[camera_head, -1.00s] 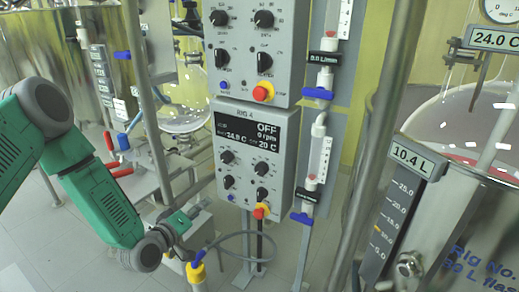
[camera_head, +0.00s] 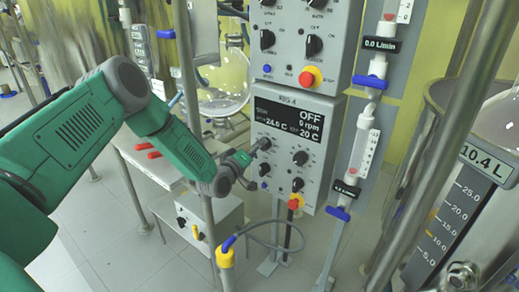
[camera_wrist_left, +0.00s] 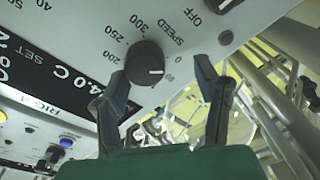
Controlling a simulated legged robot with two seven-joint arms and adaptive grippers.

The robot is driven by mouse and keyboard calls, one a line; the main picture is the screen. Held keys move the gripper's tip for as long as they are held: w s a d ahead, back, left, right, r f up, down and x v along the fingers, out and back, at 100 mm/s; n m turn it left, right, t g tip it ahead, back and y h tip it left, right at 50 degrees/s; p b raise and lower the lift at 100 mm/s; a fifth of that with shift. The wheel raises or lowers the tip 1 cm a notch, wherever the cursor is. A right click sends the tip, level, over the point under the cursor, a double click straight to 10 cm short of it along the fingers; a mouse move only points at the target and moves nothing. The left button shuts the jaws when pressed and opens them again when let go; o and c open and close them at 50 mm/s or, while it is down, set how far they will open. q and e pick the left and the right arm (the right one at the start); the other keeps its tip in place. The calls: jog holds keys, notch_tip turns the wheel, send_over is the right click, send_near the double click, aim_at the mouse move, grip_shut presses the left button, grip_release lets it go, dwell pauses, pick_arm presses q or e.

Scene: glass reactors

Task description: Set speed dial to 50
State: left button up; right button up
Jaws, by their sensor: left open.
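The speed dial (camera_wrist_left: 146,62) is a black round knob on the grey RIG-4 control box. Its white pointer mark points right in the left wrist view, toward the 0 and 50 end of the scale. In the head view the dial (camera_head: 264,144) is the upper left knob under the display. My left gripper (camera_head: 249,156) is at it from the left. In the wrist view my open fingers (camera_wrist_left: 160,80) stand on either side of the dial with gaps, not clearly touching it. The display (camera_head: 290,122) reads OFF, 0 rpm. My right gripper is out of view.
A metal post (camera_head: 190,75) rises near my left arm. A yellow fitting (camera_head: 225,256) stands below.

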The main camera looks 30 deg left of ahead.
aim_at(265, 147)
pick_arm(q)
jog(key=shift+w+d+r, duration=0.1)
jog(key=shift+w+d, duration=0.3)
jog(key=shift+w, duration=0.2)
jog(key=shift+w+d+r, duration=0.1)
jog(key=shift+d+r, duration=0.1)
jog(key=shift+d, duration=0.25)
jog(key=shift+w+d+r, duration=0.1)
jog(key=shift+d+r, duration=0.05)
jog(key=shift+d, duration=0.3)
jog(key=shift+s, duration=0.1)
jog(key=c, duration=0.4)
jog(key=shift+a+f, duration=0.15)
jog(key=shift+a, duration=0.1)
jog(key=c, duration=0.7)
jog(key=shift+a, duration=0.65)
jog(key=shift+c, duration=0.3)
jog(key=shift+d, duration=0.35)
jog(key=shift+a, duration=0.1)
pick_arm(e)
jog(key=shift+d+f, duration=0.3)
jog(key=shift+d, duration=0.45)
